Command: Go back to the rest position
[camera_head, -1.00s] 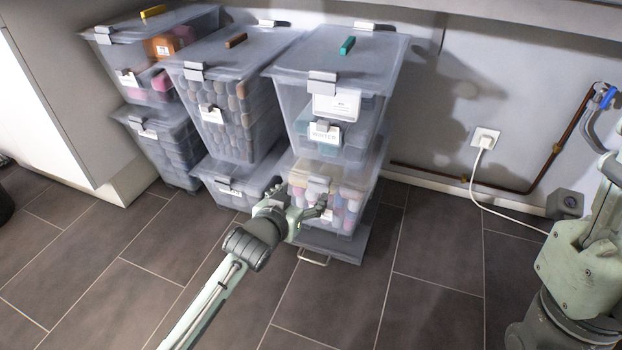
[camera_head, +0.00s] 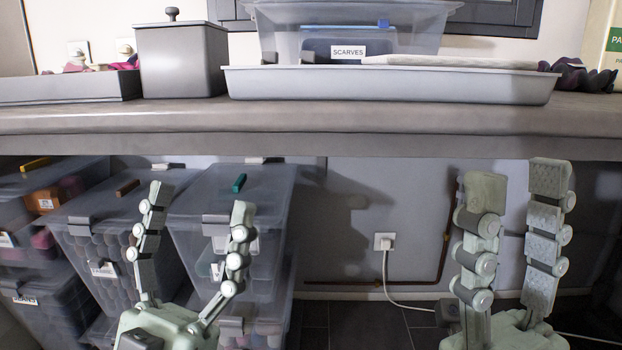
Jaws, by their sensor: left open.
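My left gripper (camera_head: 197,222) is raised in front of the stacked bins at lower left. Its two fingers point up, stand wide apart and hold nothing. My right gripper (camera_head: 515,190) is at lower right, fingers up, below the counter front. Its fingers are also apart with nothing between them. Both arms below the grippers are cut off by the bottom edge.
A grey counter (camera_head: 300,122) runs across above both grippers. On it stand a grey lidded box (camera_head: 180,62), a wide tray (camera_head: 390,88) and a clear SCARVES bin (camera_head: 430,40). Clear bins (camera_head: 228,195) are stacked below. A plugged socket (camera_head: 384,241) is on the wall.

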